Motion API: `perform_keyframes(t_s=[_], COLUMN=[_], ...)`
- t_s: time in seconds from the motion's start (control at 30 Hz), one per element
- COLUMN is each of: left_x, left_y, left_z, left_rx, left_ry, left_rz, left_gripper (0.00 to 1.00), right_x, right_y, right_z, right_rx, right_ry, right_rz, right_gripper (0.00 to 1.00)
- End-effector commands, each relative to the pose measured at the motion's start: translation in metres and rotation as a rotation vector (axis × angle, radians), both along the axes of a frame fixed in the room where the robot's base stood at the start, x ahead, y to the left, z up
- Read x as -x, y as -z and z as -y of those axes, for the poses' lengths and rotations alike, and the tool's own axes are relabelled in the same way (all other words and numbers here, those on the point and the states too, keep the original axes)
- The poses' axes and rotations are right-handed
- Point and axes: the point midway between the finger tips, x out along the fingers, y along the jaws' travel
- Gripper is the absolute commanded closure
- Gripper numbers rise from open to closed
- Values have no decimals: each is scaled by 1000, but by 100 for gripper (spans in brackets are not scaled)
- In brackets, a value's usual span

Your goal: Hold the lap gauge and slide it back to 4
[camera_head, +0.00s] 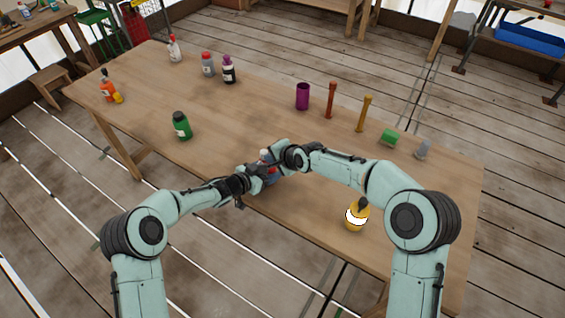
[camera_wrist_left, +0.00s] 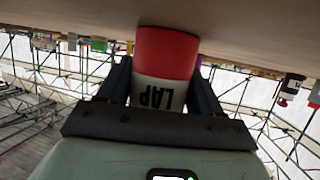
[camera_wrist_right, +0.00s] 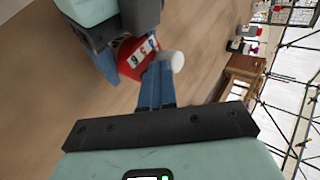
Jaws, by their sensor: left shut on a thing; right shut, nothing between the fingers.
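The lap gauge is a red body with a white band lettered LAP (camera_wrist_left: 158,92) in the left wrist view. My left gripper (camera_head: 256,178) is shut around that band. The right wrist view shows the gauge's red face with white number tiles (camera_wrist_right: 141,55), where a 6 and a 5 can be read; no pointer can be made out. A pale round knob (camera_wrist_right: 173,61) sticks out beside the tiles. My right gripper (camera_wrist_right: 158,70) is shut and empty, its fingertips close beside the knob and tiles; whether they touch is unclear. In the head view my grippers hide most of the gauge.
The gauge is at the near edge of the wooden table (camera_head: 310,195). A yellow bottle (camera_head: 357,216) stands below my right forearm. A green bottle (camera_head: 181,125) stands to the left. A purple cup (camera_head: 302,96) and several other items stand farther back.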

Motion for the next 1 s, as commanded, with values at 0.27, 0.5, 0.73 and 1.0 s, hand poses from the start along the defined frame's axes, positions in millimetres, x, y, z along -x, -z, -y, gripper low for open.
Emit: perform_keyframes(t_s=[0.27,0.5,0.73,1.0], left_x=[2,2,1,1], left_y=[0,0,0,0], left_z=[5,4,3,3], left_rx=[3,2,2,2], left_ry=[11,7,6,5], left_rz=[1,1,1,1], left_gripper=[70,70,70,70], right_x=[17,53,80,91], right_y=[-1,-26,-56,-68], right_z=[12,41,60,67], right_rx=[-1,0,0,0], right_ry=[0,3,3,0], right_rz=[2,4,2,0], right_gripper=[100,100,100,100])
